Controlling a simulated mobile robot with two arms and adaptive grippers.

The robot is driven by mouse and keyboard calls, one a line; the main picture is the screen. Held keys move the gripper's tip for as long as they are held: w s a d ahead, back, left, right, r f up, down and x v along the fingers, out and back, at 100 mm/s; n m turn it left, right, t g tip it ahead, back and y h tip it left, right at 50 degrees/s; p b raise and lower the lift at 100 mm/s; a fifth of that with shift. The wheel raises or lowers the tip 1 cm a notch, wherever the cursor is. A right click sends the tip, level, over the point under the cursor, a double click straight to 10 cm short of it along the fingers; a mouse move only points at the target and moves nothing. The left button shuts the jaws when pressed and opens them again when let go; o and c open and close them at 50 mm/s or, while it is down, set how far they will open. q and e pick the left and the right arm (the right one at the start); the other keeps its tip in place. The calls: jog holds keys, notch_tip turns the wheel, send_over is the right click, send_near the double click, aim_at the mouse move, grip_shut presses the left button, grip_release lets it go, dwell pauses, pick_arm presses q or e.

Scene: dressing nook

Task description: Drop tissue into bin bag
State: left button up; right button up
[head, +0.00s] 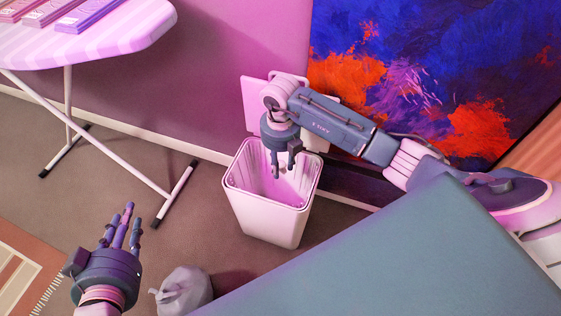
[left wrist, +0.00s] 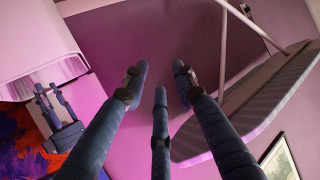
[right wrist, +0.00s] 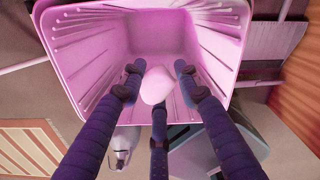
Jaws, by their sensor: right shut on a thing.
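A white bin (head: 262,222) stands on the floor, with a pleated pale bin bag (right wrist: 85,55) lining its inside. My right gripper (head: 281,168) is over the bin's mouth, pointing down. In the right wrist view its fingers are shut on a small pale rounded tissue (right wrist: 156,86), with the bin's open inside beyond it. The tissue is hard to make out in the head view. My left gripper (head: 121,222) is at the lower left, away from the bin, its fingers spread and empty. The left wrist view also shows my right gripper (left wrist: 50,95).
An ironing board (head: 95,38) with pink and purple boxes (head: 85,12) stands at the upper left, its legs reaching toward the bin. A pale rounded object (head: 186,289) sits on the floor at the front. A blue and orange painting (head: 430,60) is behind my right arm.

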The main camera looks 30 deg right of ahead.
aim_at(281, 163)
jog(key=shift+f+b, duration=0.3)
jog(key=shift+f, duration=0.1)
pick_arm(q)
jog(key=r, duration=0.1)
jog(key=w+r+t, duration=0.1)
jog(key=w+d+r+t, duration=0.1)
jog(key=r, duration=0.1)
pick_arm(e)
jog(key=o, duration=0.8)
pick_arm(q)
jog(key=shift+r, duration=0.35)
jog(key=shift+s+f, duration=0.1)
pick_arm(e)
notch_tip(281, 163, up, 11)
jog(key=shift+f, duration=0.1)
pick_arm(q)
jog(key=shift+f, duration=0.3)
pick_arm(e)
jog(key=shift+r, duration=0.65)
